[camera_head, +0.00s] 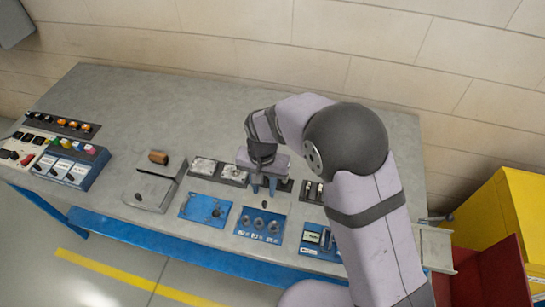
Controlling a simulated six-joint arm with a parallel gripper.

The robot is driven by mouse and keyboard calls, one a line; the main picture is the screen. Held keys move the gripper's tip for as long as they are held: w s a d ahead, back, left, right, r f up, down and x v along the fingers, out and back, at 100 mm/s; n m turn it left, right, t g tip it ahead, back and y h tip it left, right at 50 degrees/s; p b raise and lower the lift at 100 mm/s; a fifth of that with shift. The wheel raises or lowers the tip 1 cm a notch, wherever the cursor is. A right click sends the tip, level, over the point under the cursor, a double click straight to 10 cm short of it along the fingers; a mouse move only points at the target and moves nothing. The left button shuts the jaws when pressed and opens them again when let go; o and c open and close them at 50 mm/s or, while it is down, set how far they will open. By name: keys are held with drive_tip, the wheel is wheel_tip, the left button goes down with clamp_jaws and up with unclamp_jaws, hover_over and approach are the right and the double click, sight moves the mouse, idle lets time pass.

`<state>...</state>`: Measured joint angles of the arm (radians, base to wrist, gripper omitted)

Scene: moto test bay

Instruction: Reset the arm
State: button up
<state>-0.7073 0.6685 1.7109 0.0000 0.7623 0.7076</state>
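My gripper (264,186) hangs over the front part of the grey workbench (200,110), fingers pointing down. Two blue fingers show with a small gap between them, and nothing is seen held in them. Whether the fingertips touch the bench cannot be told. My arm comes in from the lower right, bends high at the elbow and hides part of the bench's right side.
A plain blue panel (206,209), a grey box with a brown handle (157,180) and a blue switch box (70,166) stand to the left. A blue panel (320,241) lies close to my arm. A yellow cabinet (505,215) is at the right. The bench's back is clear.

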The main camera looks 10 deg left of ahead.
drive_tip(key=shift+n, duration=1.1)
drive_tip(key=s+d+f+n, duration=0.1)
drive_tip(key=s, duration=0.1)
drive_tip(key=s+d+f+n+g, duration=0.1)
drive_tip(key=s+d, duration=0.1)
drive_tip(key=s+d+f+n+h, duration=0.1)
drive_tip(key=s+d, duration=0.1)
drive_tip(key=shift+s+d+f+n, duration=0.15)
drive_tip(key=shift+d+f+n, duration=0.05)
drive_tip(key=shift+n, duration=0.2)
drive_tip(key=s+d+r+m+g+b, duration=0.1)
drive_tip(key=s+d+r, duration=0.3)
drive_tip(key=d, duration=0.5)
drive_tip(key=s+d+r+m, duration=0.1)
drive_tip(key=s+d+r, duration=0.1)
drive_tip(key=s+d, duration=0.45)
drive_tip(key=w+d+r+m+t+y+b, duration=0.1)
drive_tip(key=w+d+r+m+t, duration=0.1)
drive_tip(key=d, duration=0.6)
drive_tip(key=w+r+m, duration=0.1)
drive_tip(key=w+m, duration=0.1)
drive_tip(key=w, duration=0.1)
